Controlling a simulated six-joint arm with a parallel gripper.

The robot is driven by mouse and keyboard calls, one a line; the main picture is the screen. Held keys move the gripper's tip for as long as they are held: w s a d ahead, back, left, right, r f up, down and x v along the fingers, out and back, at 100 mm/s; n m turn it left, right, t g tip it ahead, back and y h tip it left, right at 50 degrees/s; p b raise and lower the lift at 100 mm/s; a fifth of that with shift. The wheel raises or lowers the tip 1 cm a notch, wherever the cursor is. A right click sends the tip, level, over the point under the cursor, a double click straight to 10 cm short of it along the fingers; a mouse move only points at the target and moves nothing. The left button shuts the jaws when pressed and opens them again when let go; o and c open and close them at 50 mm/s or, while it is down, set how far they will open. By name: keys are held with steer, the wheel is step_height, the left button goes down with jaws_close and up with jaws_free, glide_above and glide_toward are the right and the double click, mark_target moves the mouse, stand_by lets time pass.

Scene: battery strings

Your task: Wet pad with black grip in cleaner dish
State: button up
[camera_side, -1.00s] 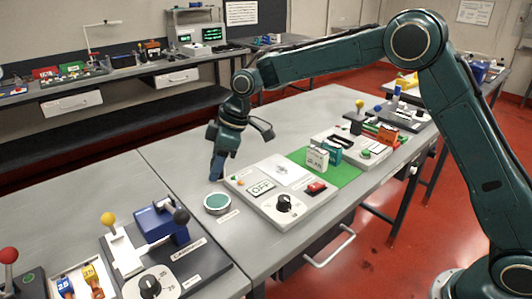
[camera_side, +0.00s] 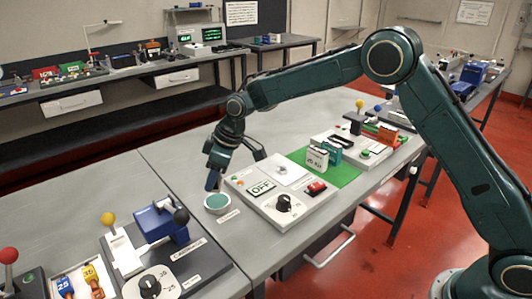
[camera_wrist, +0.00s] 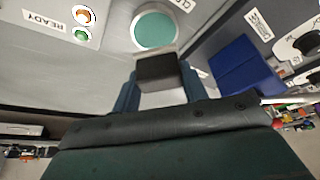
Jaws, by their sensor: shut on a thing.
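The cleaner dish (camera_side: 217,203) is a round, light-rimmed dish with green contents on the grey table, left of the panel. It also shows in the wrist view (camera_wrist: 156,29). My gripper (camera_side: 213,183) is just above and behind the dish in the side view, pointing down. In the wrist view my gripper (camera_wrist: 160,85) is shut on a black grip (camera_wrist: 158,71), which lies between its blue fingers with the dish beyond it. The pad under the grip is mostly hidden. Whether it touches the dish I cannot tell.
A panel with an OFF display (camera_side: 262,188), a black knob (camera_side: 284,203) and a red switch (camera_side: 316,188) stands right of the dish. A blue clamp-like device (camera_side: 160,222) stands at the front left. The table behind my gripper is clear.

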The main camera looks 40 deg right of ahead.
mark_target(217, 201)
steer(key=shift+f, duration=1.9)
steer(key=shift+f, duration=0.65)
stand_by(1.3)
steer(key=shift+r, duration=3.65)
steer(key=shift+d, duration=0.1)
steer(key=shift+s+d+m, duration=0.3)
steer(key=shift+d, duration=0.2)
steer(key=s+d+m+h, duration=0.1)
steer(key=s+d+m, duration=0.1)
steer(key=s+d, duration=0.3)
steer(key=s+d+m+h, duration=0.1)
steer(key=s+d+m, duration=0.2)
steer(key=s+d, duration=0.2)
steer(key=s+d+f+m+t+h, duration=0.1)
steer(key=s+d+m, duration=0.2)
steer(key=s+d, duration=0.2)
steer(key=shift+s+d+f, duration=0.1)
steer(key=shift+s+d, duration=0.1)
steer(key=shift+d, duration=0.7)
